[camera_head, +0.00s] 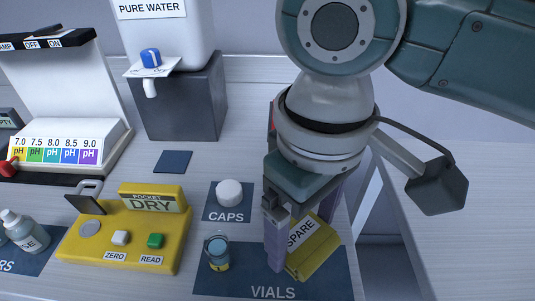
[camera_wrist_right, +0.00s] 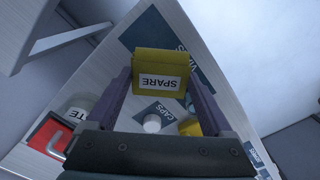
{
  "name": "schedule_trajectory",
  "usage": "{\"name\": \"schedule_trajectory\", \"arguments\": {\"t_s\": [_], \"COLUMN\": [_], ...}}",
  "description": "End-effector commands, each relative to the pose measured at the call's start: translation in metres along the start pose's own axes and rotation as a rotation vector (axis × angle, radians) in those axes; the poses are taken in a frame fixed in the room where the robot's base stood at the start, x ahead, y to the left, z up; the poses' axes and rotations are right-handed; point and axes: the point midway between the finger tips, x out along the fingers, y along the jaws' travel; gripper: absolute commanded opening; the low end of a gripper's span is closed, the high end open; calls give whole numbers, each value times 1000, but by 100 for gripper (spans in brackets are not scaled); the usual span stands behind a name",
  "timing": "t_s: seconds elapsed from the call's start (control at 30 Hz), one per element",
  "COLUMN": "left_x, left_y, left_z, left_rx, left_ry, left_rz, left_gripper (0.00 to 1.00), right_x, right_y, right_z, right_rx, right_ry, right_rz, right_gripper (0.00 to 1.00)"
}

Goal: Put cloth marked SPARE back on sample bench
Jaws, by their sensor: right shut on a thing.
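The yellow folded cloth marked SPARE (camera_head: 318,254) is at the right part of the dark VIALS mat in the head view, slightly tilted. My right gripper (camera_head: 303,240) points down and is shut on this cloth, with one finger on each side. The wrist view shows the cloth (camera_wrist_right: 160,63) between the fingertips (camera_wrist_right: 158,78), its label readable. I cannot tell whether the cloth touches the mat (camera_head: 225,287) or hangs just above it. The pale bench (camera_head: 150,160) lies below. My left gripper is not in view.
A small vial (camera_head: 217,252) stands on the VIALS mat, left of the gripper. A white cap (camera_head: 229,192) sits on the CAPS mat. A yellow meter (camera_head: 130,235) reading DRY is further left. The PURE WATER tank (camera_head: 165,40) stands behind. The bench's right edge is close to the cloth.

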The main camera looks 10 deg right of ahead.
Motion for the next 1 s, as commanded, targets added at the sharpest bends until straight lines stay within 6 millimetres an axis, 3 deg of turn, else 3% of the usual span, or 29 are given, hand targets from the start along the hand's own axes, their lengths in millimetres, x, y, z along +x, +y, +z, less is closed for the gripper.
{"name": "schedule_trajectory", "arguments": {"t_s": [0.4,0.8,0.83,0.93,1.0], "left_x": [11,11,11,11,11], "left_y": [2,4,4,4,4], "left_z": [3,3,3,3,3], "left_rx": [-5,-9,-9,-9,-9], "left_ry": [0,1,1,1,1], "left_rz": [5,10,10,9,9], "left_gripper": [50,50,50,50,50], "right_x": [51,55,54,54,54], "right_y": [-1,0,0,0,0], "right_z": [0,0,0,0,0], "right_rx": [-1,0,0,0,0], "right_ry": [0,0,1,1,1], "right_rz": [-1,-1,-1,-1,-1], "right_gripper": [34,34,89,100,100]}}
